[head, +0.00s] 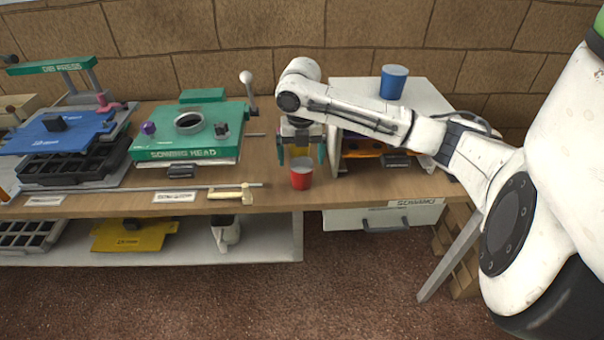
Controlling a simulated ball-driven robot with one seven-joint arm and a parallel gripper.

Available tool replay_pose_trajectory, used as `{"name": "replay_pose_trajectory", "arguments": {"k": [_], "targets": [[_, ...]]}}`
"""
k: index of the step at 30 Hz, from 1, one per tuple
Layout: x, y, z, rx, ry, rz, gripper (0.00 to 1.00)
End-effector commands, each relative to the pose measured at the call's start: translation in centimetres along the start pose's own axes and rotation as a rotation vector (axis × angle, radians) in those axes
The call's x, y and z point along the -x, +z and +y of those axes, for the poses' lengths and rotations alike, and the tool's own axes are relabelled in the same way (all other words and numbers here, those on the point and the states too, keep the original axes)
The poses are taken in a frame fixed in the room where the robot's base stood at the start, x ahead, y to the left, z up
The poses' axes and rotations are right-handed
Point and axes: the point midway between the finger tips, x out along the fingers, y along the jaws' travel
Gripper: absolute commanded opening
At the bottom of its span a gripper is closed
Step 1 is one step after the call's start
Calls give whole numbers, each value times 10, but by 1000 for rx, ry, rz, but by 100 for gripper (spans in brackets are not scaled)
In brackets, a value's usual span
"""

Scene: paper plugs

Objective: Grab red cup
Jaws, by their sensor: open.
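The red cup (301,175) stands upright on the wooden bench near its front edge. Its pale inside shows at the top. My gripper (301,160) points down just above and behind the cup, with its two greenish fingers apart on either side of it. The fingers look open and empty. Whether a fingertip touches the cup cannot be told from this view.
A white unit with a blue cup (393,82) on top stands right of my gripper. A green sowing head (190,133) sits to the left. A cream-handled rod (232,194) lies left of the red cup. The bench's front edge is close.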

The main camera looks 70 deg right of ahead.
Motion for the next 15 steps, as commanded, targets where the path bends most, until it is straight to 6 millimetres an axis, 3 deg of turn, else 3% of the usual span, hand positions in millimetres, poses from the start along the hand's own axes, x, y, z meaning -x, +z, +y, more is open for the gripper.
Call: {"name": "replay_pose_trajectory", "arguments": {"k": [9, 15], "targets": [[-42, -3, -2, -2, 0, 3, 96], [-49, -2, -2, -1, 0, 0, 96]]}}
